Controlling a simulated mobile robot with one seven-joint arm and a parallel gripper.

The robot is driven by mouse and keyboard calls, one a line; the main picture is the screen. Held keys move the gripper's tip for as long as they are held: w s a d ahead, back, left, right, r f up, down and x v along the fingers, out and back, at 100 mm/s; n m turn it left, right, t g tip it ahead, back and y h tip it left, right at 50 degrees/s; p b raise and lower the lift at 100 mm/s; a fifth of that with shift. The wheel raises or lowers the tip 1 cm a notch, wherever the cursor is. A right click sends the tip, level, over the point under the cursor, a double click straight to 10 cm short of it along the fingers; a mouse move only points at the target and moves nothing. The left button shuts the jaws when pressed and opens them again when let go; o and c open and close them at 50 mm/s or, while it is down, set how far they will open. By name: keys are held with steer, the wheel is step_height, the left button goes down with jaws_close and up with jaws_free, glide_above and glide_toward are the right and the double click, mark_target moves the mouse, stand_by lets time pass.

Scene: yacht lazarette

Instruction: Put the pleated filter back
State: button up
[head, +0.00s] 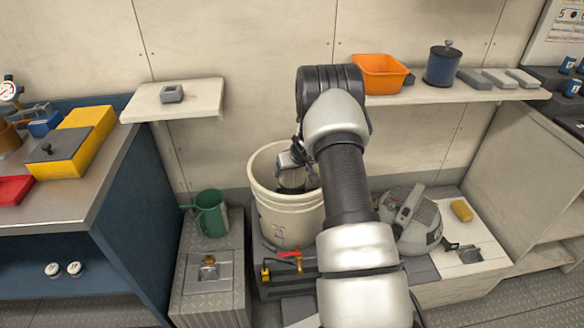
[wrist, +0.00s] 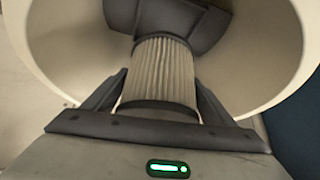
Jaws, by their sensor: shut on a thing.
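The pleated filter (wrist: 162,75) is pale and ribbed with a dark end band. In the wrist view it stands between the two fingers of my gripper (wrist: 160,98), which is shut on it. Its far end meets or overlaps a dark grey angular part (wrist: 178,20); I cannot tell whether they touch. Around both is the inside of the cream bucket (head: 290,222). In the head view my gripper (head: 292,166) reaches into the bucket's mouth, and the filter is not clearly visible there. A grey vacuum head (head: 412,222) rests to the bucket's right.
A green mug (head: 211,214) stands left of the bucket. A shelf (head: 440,95) above holds an orange bin (head: 380,73) and a blue canister (head: 442,66). A yellow sponge (head: 461,210) lies at right. A workbench (head: 95,200) stands at left.

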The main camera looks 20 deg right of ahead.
step_height(320, 180, down, 5)
steer(key=b, duration=0.5)
steer(key=shift+f, duration=1.05)
